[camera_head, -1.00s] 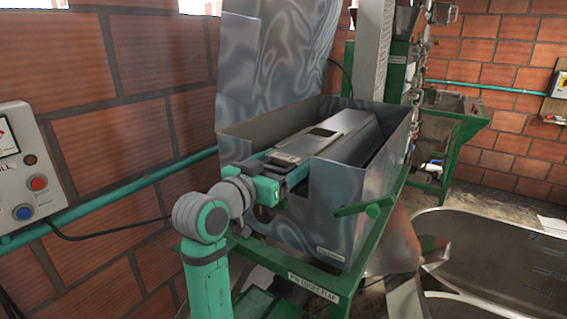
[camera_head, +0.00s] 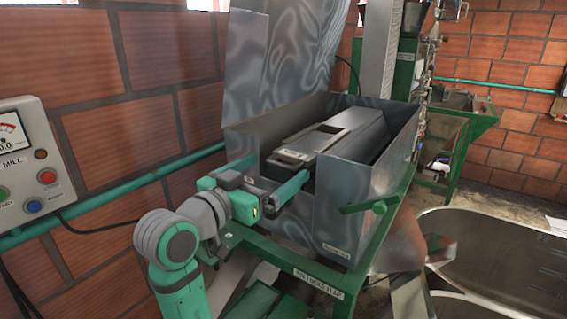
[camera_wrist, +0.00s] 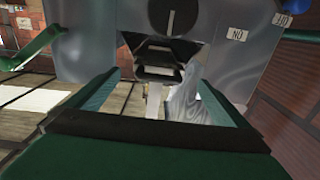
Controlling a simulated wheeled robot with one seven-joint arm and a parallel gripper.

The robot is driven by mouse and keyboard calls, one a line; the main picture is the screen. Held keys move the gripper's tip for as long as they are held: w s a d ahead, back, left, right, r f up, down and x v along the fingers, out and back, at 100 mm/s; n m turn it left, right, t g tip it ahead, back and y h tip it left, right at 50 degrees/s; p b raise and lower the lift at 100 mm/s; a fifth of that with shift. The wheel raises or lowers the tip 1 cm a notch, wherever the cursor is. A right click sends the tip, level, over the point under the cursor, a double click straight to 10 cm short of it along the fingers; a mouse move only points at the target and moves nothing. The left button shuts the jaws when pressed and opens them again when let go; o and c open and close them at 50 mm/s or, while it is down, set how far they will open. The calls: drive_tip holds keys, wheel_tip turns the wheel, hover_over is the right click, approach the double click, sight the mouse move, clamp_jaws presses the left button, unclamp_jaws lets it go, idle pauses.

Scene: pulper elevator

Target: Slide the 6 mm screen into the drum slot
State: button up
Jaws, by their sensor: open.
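A long grey metal piece (camera_head: 335,137), which looks like the screen in the drum, lies inside the open-topped metal housing (camera_head: 340,210). Its near end has a flat framed handle (camera_head: 292,158) at the notch in the housing's front wall. In the wrist view a dark framed handle (camera_wrist: 160,72) sits in the opening of the grey front plate. My gripper (camera_head: 280,168) is open and empty, just in front of the handle and apart from it. In the wrist view its two green fingers (camera_wrist: 160,88) stand on either side of the handle. No 6 mm marking is legible.
The housing's tall lid (camera_head: 285,60) stands raised. A green lever (camera_head: 365,207) sticks out at the front right. The green frame (camera_head: 300,272) runs below. A control box (camera_head: 30,165) is on the brick wall at left, and a large metal tank (camera_head: 500,260) stands at right.

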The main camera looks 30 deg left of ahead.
drive_tip(key=shift+s, duration=1.45)
drive_tip(key=shift+s+a, duration=0.1)
drive_tip(key=c, duration=0.5)
drive_tip(key=shift+s, duration=0.3)
drive_tip(key=c, duration=0.5)
drive_tip(key=s+m, duration=0.1)
drive_tip(key=s, duration=0.1)
drive_tip(key=shift+s+a, duration=0.15)
drive_tip(key=shift+s, duration=0.25)
clamp_jaws()
drive_tip(key=shift+m, duration=0.3)
drive_tip(key=shift+w+d, duration=0.15)
drive_tip(key=shift+w, duration=1.2)
drive_tip(key=shift+w+d, duration=0.1)
drive_tip(key=shift+w, duration=1.2)
